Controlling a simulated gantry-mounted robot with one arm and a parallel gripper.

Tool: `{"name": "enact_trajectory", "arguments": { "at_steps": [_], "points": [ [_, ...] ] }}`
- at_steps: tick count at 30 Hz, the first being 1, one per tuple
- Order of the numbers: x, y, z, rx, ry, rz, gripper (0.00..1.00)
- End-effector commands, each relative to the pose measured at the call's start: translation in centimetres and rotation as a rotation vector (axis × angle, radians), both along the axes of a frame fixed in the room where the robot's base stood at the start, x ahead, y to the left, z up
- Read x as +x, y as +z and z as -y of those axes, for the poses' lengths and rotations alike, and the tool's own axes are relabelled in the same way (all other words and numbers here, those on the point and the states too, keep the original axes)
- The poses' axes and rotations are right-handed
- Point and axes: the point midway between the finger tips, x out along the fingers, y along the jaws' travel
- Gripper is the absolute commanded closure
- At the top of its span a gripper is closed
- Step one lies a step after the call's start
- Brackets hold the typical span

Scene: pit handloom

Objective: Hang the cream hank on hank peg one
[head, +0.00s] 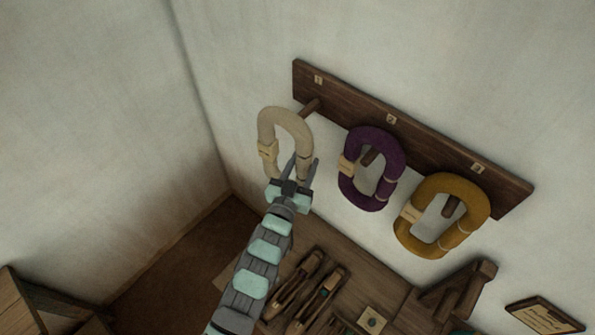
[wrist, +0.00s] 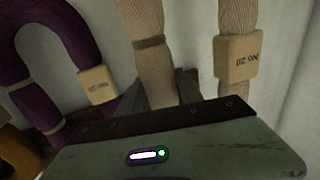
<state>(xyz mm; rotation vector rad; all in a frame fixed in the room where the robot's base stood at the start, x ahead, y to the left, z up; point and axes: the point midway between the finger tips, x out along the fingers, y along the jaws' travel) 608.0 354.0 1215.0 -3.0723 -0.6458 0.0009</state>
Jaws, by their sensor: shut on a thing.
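The cream hank (head: 282,131) is an upright loop with a small tan tag, held in front of the wall. My gripper (head: 297,175) is shut on its lower right strand. In the wrist view the cream hank (wrist: 153,55) rises from between my jaws (wrist: 165,90), its tagged strand to the right. Hank peg one (head: 309,107) sticks out of the dark rail (head: 420,141) under the plate marked 1. In the head view the hank's top lies just left of the peg's tip; I cannot tell whether the peg is inside the loop.
A purple hank (head: 371,140) hangs on peg two and a mustard hank (head: 461,189) on peg three, right of my gripper. Below is a wooden bench (head: 352,262) with shuttle-like wooden tools (head: 318,298). The wall left of the cream hank is clear.

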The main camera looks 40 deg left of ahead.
Motion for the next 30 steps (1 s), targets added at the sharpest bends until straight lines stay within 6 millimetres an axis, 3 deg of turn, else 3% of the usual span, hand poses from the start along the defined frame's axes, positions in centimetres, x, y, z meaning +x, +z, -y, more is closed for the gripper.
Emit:
{"name": "enact_trajectory", "arguments": {
  "at_steps": [30],
  "points": [
    [8.2, -0.2, -0.5, 0.001, -0.001, 0.003, 1.0]
  ]
}}
